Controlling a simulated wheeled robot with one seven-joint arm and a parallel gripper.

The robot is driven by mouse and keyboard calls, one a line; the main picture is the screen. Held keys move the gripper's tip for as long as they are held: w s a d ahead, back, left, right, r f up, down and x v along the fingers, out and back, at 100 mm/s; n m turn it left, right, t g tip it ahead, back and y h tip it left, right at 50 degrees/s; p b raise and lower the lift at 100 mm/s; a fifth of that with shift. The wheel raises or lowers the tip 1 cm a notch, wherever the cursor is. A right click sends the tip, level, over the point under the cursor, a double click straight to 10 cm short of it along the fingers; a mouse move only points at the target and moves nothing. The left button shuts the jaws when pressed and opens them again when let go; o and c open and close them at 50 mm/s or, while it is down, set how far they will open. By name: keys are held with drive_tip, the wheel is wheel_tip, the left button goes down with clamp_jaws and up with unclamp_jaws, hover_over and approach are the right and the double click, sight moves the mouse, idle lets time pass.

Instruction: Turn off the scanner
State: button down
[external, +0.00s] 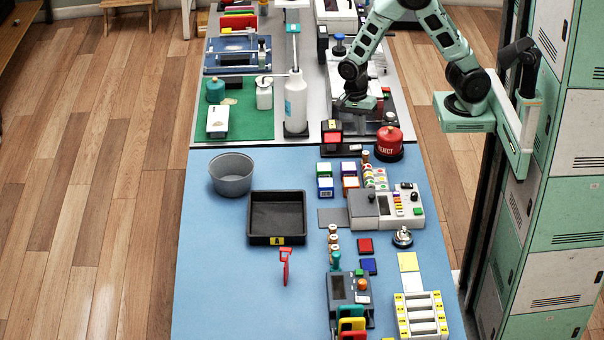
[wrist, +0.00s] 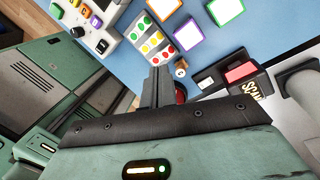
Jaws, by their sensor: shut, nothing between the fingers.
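A black switch box with a red rocker (wrist: 241,73) and yellow lettering that appears to begin "SCAN" (wrist: 258,88) shows right of centre in the wrist view. In the external view what looks like the same black and red box (external: 332,128) stands at the far edge of the blue mat. Whether it is on or off I cannot tell. My gripper (wrist: 157,72) is shut and empty, left of the box in the wrist view and apart from it. In the external view my gripper (external: 356,104) is above the grey far section, just beyond the box; its fingertips are hard to make out.
Several coloured blocks (external: 325,187) and a grey device with buttons (external: 398,207) lie nearer.

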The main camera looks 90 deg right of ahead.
sight(359, 147)
drive_tip(key=d+f+m+h+p, duration=0.1)
drive_tip(key=d+m+p, duration=0.1)
drive_tip(key=d+m, duration=1)
drive_tip(key=shift+w+d+h, duration=0.3)
drive_tip(key=shift+w+d, duration=0.05)
drive_tip(key=shift+d, duration=0.8)
drive_tip(key=shift+f, duration=0.2)
drive_tip(key=f, duration=0.4)
drive_tip(key=s+f, duration=0.1)
drive_tip(key=f, duration=0.4)
drive_tip(key=s+f, duration=0.1)
drive_tip(key=f, duration=0.3)
drive_tip(key=shift+f+p, duration=0.3)
drive_tip(key=shift+f, duration=0.05)
